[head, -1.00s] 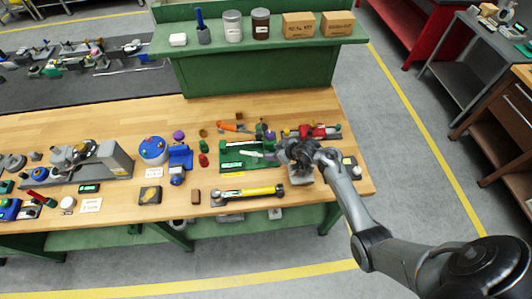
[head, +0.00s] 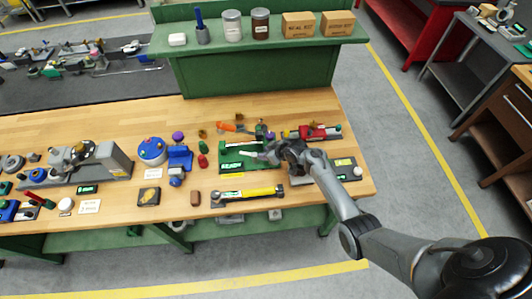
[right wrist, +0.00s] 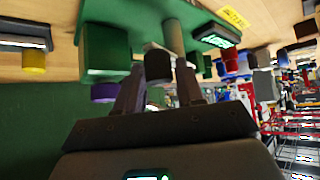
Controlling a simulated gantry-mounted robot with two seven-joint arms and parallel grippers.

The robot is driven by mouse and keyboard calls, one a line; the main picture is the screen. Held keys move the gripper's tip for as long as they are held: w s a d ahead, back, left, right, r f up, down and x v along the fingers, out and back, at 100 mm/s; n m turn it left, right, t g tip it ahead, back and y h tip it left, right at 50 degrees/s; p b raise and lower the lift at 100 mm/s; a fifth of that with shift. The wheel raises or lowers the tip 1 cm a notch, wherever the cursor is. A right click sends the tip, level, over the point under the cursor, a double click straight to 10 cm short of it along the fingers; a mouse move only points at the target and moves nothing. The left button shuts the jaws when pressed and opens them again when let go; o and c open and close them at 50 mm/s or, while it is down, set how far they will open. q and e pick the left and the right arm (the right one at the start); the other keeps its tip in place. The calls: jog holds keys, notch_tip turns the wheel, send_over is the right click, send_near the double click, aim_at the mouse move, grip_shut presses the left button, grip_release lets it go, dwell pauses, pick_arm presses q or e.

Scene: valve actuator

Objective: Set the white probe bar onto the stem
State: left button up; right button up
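The white probe bar (head: 247,154) lies over the green fixture (head: 230,148), its right end close to my right gripper (head: 271,153). In the right wrist view, which looks upside down, my right gripper's fingers (right wrist: 160,75) point at the green fixture (right wrist: 104,45). They stand apart on either side of a dark round end (right wrist: 158,66), with gaps visible. A pale cylinder (right wrist: 174,38) shows just beyond them; I cannot tell whether it is the probe bar. I cannot make out the stem for certain. My left gripper is not in view.
A yellow-barrelled tool (head: 248,194) lies in front of the fixture. A red device (head: 313,132) stands behind right, and a grey plate with a display (head: 343,168) lies right. Blue parts (head: 180,157) stand left. Bare wood (head: 110,212) shows at the front left.

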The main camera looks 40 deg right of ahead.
grip_shut()
jog(key=shift+s, duration=0.1)
